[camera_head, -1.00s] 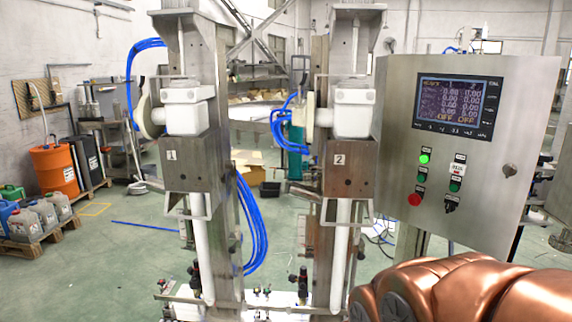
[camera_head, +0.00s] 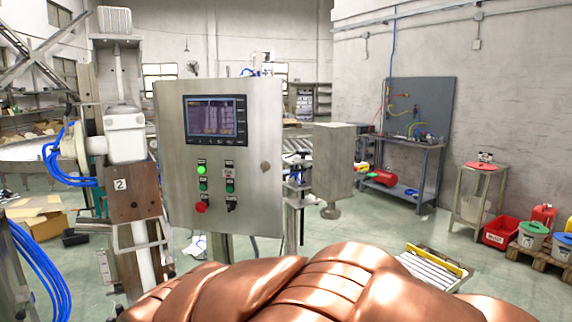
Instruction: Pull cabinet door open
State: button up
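A grey metal control cabinet (camera_head: 255,200) stands left of centre in the head view. Its front door looks shut. The door carries a dark screen (camera_head: 216,119), several buttons and switches, and a round lock or knob (camera_head: 265,167) near its right edge. A copper-coloured part of my own body fills the bottom middle and hides what is below the cabinet. My gripper is not in the picture, so its state and its distance from the door do not show.
A filling column marked 2 (camera_head: 127,205) stands close on the cabinet's left. A grey metal box (camera_head: 334,160) is just right of it. A workbench (camera_head: 405,160), red bins (camera_head: 500,233) and a small stand (camera_head: 470,195) line the right wall.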

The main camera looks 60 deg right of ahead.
aim_at(256, 195)
jog(key=k, duration=0.85)
jog(key=z, duration=1.25)
jog(key=i, duration=0.5)
jog(key=z, duration=0.05)
